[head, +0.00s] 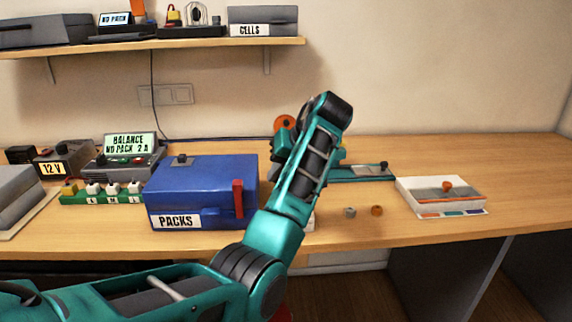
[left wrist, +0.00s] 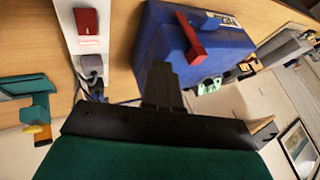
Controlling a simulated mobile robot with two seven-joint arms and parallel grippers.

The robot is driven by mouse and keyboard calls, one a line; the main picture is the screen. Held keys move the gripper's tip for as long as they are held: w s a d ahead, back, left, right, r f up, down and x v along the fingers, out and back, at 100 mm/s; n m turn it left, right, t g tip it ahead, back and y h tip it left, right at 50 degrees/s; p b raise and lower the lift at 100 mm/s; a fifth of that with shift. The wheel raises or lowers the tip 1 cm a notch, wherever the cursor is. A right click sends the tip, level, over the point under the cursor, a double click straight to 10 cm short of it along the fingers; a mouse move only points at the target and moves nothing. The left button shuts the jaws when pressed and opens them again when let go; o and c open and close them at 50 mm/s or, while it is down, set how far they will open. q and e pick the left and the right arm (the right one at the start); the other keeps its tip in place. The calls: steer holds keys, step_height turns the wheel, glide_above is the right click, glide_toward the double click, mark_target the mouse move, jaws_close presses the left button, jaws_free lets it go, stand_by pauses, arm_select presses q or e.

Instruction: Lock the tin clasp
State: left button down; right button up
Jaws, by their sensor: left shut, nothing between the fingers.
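The blue tin (head: 190,190) labelled PACKS stands on the bench with its lid down. Its red clasp (head: 238,198) is an upright bar at the right end of the front face. In the left wrist view the clasp (left wrist: 190,40) lies across the tin (left wrist: 155,45). A blue tab (head: 209,216) sits left of the clasp on the front. My left gripper (left wrist: 160,72) is shut and empty, with its fingertips pointing toward the tin and apart from the clasp. In the head view my forearm hides the gripper. My right gripper is not in view.
A white strip (left wrist: 82,45) holding a red piece (left wrist: 87,20) lies beside the tin. A white tray (head: 412,200) stands at right, with two small knobs (head: 376,210) left of it. A green switch strip (head: 75,199) and 12 V unit (head: 62,160) stand left. The far right bench is clear.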

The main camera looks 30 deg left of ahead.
mark_target(245, 188)
arm_select(q)
steer(key=a, duration=0.1)
steer(key=a+f, duration=0.1)
steer(key=a, duration=0.1)
steer(key=s+a+f, duration=0.1)
steer(key=shift+s+a+f, duration=0.1)
steer(key=shift+a, duration=0.05)
steer(key=shift+s+a, duration=0.3)
steer(key=shift+a, duration=0.15)
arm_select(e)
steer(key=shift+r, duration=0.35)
